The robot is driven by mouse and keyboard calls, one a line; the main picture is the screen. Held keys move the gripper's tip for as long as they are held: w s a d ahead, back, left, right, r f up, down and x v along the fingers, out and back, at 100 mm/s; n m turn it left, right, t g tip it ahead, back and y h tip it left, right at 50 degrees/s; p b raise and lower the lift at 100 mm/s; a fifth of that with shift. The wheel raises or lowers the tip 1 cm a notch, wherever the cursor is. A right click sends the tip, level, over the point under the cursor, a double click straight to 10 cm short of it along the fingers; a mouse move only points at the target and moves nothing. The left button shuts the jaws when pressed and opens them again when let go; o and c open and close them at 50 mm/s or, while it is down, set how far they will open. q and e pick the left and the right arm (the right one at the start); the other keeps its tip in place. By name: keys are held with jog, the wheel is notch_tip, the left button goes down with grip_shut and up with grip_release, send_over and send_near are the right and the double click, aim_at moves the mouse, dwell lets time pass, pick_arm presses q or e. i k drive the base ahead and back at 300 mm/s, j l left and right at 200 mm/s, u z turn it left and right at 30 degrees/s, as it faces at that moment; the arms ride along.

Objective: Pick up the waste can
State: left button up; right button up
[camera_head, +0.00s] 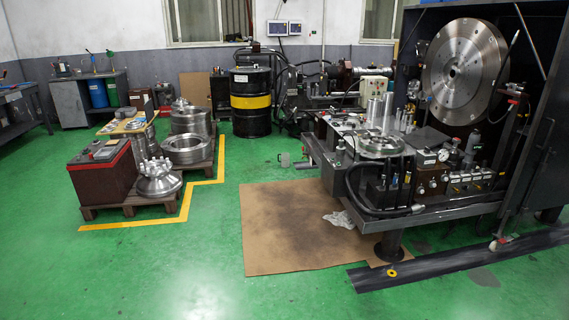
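A black drum with a yellow band (251,102) stands upright on the floor near the back wall. A blue drum (97,93) and a green drum (112,92) stand under the bench at the far left. I cannot tell which of these is the waste can. Neither of my grippers shows in the head view.
The hydraulic fixture (430,212) fills the right side. Pallets with metal rings (186,149) and a dark red box (103,175) stand at left. A stained cardboard sheet (280,262) lies before the fixture. The green floor at front left is clear.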

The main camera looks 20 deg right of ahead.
aim_at(284, 160)
jog(key=i, duration=6.3)
jog(key=l, duration=0.1)
